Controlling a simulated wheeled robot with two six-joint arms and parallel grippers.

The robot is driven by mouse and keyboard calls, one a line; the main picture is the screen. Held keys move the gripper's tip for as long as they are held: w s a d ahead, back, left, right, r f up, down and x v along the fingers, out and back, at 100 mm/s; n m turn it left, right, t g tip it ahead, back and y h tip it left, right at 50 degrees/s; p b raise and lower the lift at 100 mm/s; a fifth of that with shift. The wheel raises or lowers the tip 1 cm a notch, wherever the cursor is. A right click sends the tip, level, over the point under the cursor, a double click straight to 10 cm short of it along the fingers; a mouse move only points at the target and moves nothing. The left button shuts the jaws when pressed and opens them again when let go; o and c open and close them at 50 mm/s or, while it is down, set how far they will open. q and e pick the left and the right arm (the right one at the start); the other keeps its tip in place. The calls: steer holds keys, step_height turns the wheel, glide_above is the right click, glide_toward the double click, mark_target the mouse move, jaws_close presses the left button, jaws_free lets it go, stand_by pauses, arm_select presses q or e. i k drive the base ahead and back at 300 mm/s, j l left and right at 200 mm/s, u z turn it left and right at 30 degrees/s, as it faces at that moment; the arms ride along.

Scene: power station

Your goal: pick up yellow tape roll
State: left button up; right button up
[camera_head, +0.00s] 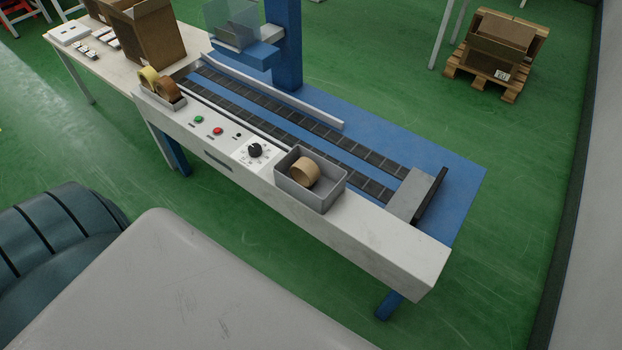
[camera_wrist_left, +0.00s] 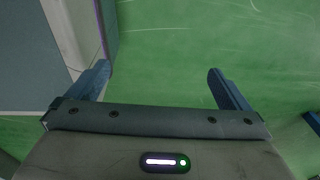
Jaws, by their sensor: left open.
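A yellow tape roll (camera_head: 148,77) stands in a small grey holder (camera_head: 160,101) at the far left end of the white and blue conveyor machine in the head view. A brown tape roll (camera_head: 167,89) stands right beside it in the same holder. A tan tape roll (camera_head: 305,173) sits in a grey bin (camera_head: 325,193) nearer the machine's right end. My left gripper (camera_wrist_left: 159,77) shows in the left wrist view with its fingers wide apart and nothing between them, above green floor. No tape roll shows in that view. My right gripper is not in view.
The control panel has a green button (camera_head: 199,119), a red button (camera_head: 217,131) and a black knob (camera_head: 255,150). A white table (camera_head: 95,61) with cardboard boxes adjoins at the left. A wooden pallet (camera_head: 490,80) with a box stands at the back right. Green floor around is open.

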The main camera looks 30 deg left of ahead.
mark_target(146, 75)
steer(key=u, duration=2.05)
steer(key=z, duration=0.95)
steer(key=i+j+z, duration=0.2)
steer(key=j+z, duration=0.2)
steer(key=i+j+z, duration=0.15)
steer(key=j+z, duration=0.2)
steer(key=j, duration=0.3)
steer(key=j+z, duration=0.4)
steer(key=j, duration=0.15)
steer(key=j+z, duration=0.35)
steer(key=j, duration=0.25)
